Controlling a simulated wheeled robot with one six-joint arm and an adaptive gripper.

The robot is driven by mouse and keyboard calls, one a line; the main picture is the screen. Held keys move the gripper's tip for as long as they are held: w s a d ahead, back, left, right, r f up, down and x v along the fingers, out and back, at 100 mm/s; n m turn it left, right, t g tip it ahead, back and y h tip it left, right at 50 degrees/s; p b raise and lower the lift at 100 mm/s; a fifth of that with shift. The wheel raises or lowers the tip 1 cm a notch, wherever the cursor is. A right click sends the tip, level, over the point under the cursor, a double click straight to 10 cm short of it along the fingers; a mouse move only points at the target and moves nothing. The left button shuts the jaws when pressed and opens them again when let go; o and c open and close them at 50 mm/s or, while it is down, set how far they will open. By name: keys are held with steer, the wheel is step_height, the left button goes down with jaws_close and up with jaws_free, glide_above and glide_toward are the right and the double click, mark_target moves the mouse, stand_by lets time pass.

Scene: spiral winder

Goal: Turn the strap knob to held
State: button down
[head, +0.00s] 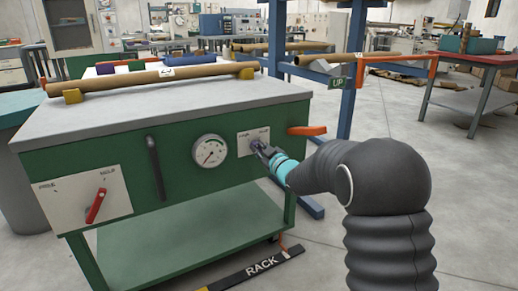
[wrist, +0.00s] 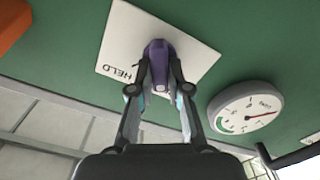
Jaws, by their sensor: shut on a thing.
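The strap knob (wrist: 158,52) is purple and sits on a white plate (wrist: 125,33) on the green front of the machine. In the wrist view the word HELD shows upside down on the plate, left of the knob. My gripper (wrist: 157,84) has its two fingers closed on the knob from either side. In the head view my gripper (head: 262,150) reaches the plate (head: 245,138) from the right and hides most of the knob. The other label on the plate is too small or hidden to read. I cannot tell exactly which way the knob points.
A round dial (head: 209,151) sits left of the plate, with a dark vertical handle (head: 155,167) beyond it. A red knob (head: 97,205) is on another white plate at far left. An orange bar (head: 307,130) juts out right of the strap plate. A long brown tube (head: 150,78) lies on top.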

steer(key=m+p, duration=0.1)
steer(key=m, duration=0.2)
steer(key=m+p, duration=0.1)
steer(key=m, duration=0.3)
steer(key=shift+w+d+r+p, duration=0.1)
steer(key=shift+d+r+p, duration=0.05)
steer(key=shift+p, duration=0.15)
steer(key=shift+w+d+m+p, duration=0.1)
steer(key=shift+m+p, duration=0.6)
steer(key=shift+m, duration=1)
steer(key=shift+d+m+p, duration=0.1)
steer(key=shift+m+p, duration=0.55)
steer(key=shift+m, duration=1.05)
steer(key=shift+f, duration=0.2)
steer(key=c, duration=1.1)
jaws_free()
steer(key=v, duration=1.2)
